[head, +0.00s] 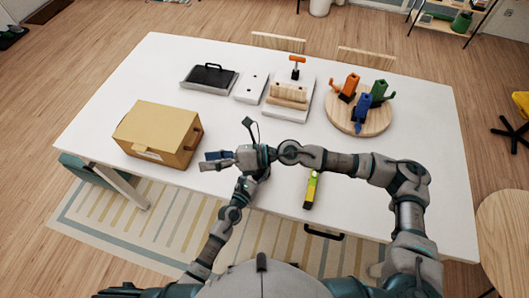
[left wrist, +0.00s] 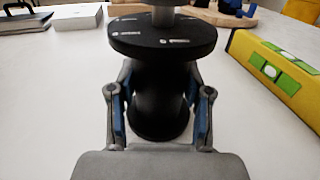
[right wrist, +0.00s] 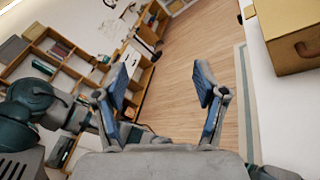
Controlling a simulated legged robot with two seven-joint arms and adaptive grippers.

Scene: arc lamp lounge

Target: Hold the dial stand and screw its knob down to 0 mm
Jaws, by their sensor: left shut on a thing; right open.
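The dial stand (left wrist: 160,95) is a black upright body under a wider black disc (left wrist: 162,36) with small white marks. A grey shaft or knob (left wrist: 163,14) rises from the disc and runs out of the picture. My left gripper (left wrist: 160,112) is shut around the body below the disc, one blue-padded finger on each side. In the head view my right arm hides the left gripper and most of the stand. My right gripper (head: 212,161) is open and points left above the table. In its own wrist view it (right wrist: 160,84) is empty, with floor beyond.
A tan box (head: 158,133) stands left on the white table (head: 400,215). A yellow-green level (head: 311,190) lies near the front edge. A black-handled tool (head: 210,78), a white plate (head: 251,87), a wooden fixture (head: 289,97) and a round board (head: 358,118) with coloured pieces stand behind.

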